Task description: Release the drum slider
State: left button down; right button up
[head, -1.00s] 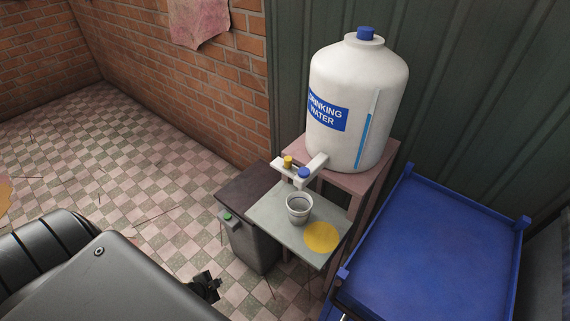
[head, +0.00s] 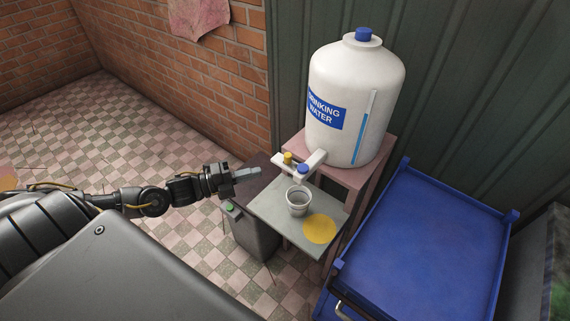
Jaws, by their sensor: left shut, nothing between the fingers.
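The white water drum (head: 350,75) with a blue cap and a "DRINKING WATER" label stands on a pink stand. Its white tap bar (head: 314,161) sticks out low at the front left. The bar carries a yellow slider knob (head: 287,158) and a blue slider knob (head: 303,169). A pale cup (head: 298,203) stands upright below the tap on a grey shelf. My left gripper (head: 257,172) is shut and empty, to the left of the yellow knob and apart from it. Its fingers point right, toward the tap. My right gripper is out of view.
The grey shelf (head: 265,208) has a yellow disc (head: 320,229) beside the cup. A dark bin (head: 250,235) with a green button stands below left. A blue trolley (head: 420,250) fills the right. A brick wall is behind; open tiled floor lies left.

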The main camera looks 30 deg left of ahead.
aim_at(284, 159)
pick_arm(q)
jog(key=shift+w, duration=0.1)
jog(key=p+x, duration=0.2)
jog(key=x, duration=0.8)
jog(key=shift+p, duration=0.35)
jog(key=a, duration=0.1)
jog(key=a+b, duration=0.1)
jog(key=a, duration=0.1)
jog(key=shift+w+f, duration=0.1)
jog(key=shift+f, duration=0.1)
jog(key=shift+a+r, duration=0.2)
jog(key=shift+a, duration=0.1)
